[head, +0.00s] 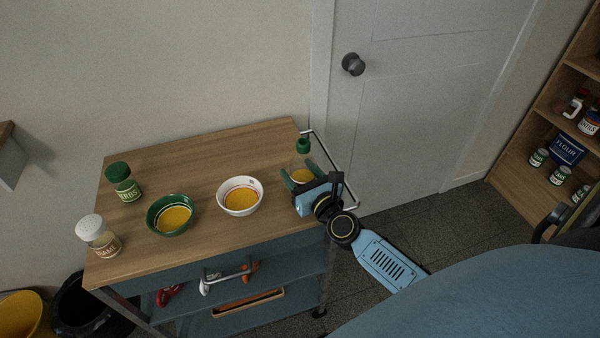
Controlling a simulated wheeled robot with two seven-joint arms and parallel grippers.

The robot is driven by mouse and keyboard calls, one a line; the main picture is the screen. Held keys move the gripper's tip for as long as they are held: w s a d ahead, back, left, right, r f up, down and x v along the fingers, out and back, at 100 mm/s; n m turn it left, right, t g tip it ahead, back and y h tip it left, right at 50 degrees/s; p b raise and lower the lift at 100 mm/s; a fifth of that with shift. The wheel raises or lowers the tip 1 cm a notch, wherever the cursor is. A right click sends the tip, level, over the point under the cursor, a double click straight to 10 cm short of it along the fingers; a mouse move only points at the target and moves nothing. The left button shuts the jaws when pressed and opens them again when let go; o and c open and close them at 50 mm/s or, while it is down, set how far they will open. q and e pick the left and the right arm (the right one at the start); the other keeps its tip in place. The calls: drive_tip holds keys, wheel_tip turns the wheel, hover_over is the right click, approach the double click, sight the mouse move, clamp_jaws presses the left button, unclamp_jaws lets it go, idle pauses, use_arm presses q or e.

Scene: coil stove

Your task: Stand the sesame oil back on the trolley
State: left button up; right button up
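A clear bottle with a green cap and yellow oil, which I take as the sesame oil (303,161), is upright at the right end of the wooden trolley top (200,150). Its base is hidden behind my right gripper, so I cannot tell whether it touches the wood. My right gripper (301,175) reaches in from the right with a green finger on each side of the bottle. I see no gap between the fingers and the glass. My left gripper is not in view.
A white bowl (240,209) and a green bowl (158,228), both with yellow contents, stand left of the bottle. A green-lidded jar (124,188) and a white-capped shaker (104,245) stand farther left. A metal rail (344,178) edges the trolley's right side. The back of the top is clear.

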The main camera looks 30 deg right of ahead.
drive_tip(key=o, duration=1.3)
drive_tip(key=shift+f, duration=0.1)
drive_tip(key=shift+r, duration=0.25)
drive_tip(key=s, duration=0.4)
drive_tip(key=s+b, duration=0.1)
drive_tip(key=s, duration=0.7)
drive_tip(key=shift+a, duration=0.3)
